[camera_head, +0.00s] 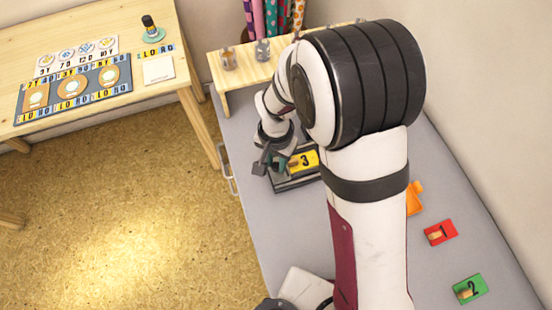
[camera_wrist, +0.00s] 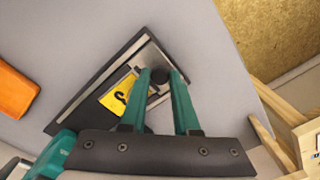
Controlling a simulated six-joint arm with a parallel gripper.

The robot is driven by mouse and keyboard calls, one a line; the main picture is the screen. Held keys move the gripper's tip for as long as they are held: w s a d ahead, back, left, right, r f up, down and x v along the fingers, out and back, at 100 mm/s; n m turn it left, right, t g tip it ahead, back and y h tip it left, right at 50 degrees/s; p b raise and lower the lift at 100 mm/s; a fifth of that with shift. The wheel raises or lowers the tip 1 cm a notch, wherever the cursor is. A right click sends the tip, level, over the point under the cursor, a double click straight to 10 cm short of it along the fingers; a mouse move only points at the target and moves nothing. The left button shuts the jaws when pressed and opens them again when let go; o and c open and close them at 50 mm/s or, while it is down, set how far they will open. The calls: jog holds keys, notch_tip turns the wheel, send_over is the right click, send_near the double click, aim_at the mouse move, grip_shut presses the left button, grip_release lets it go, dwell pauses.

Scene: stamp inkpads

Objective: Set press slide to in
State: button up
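The press is a dark, flat base (camera_head: 293,183) with a pale metal edge on the grey table. A yellow inkpad (camera_head: 308,160) marked 3 sits in it; it also shows in the wrist view (camera_wrist: 119,96). A dark round knob (camera_wrist: 158,76) stands near one corner of the base. My gripper (camera_head: 277,163) is down at the base, left of the yellow inkpad in the head view. In the wrist view its green fingers (camera_wrist: 160,74) stand on either side of the knob with a gap between them. I cannot tell whether they touch it.
An orange piece (camera_head: 414,197), a red inkpad (camera_head: 440,232) marked 1 and a green inkpad (camera_head: 470,289) marked 2 lie to the right. A wooden rack (camera_head: 246,73) stands at the back. A wooden table (camera_head: 70,38) with a patterned card is left, apart.

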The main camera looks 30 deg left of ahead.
grip_shut()
dwell(1.0)
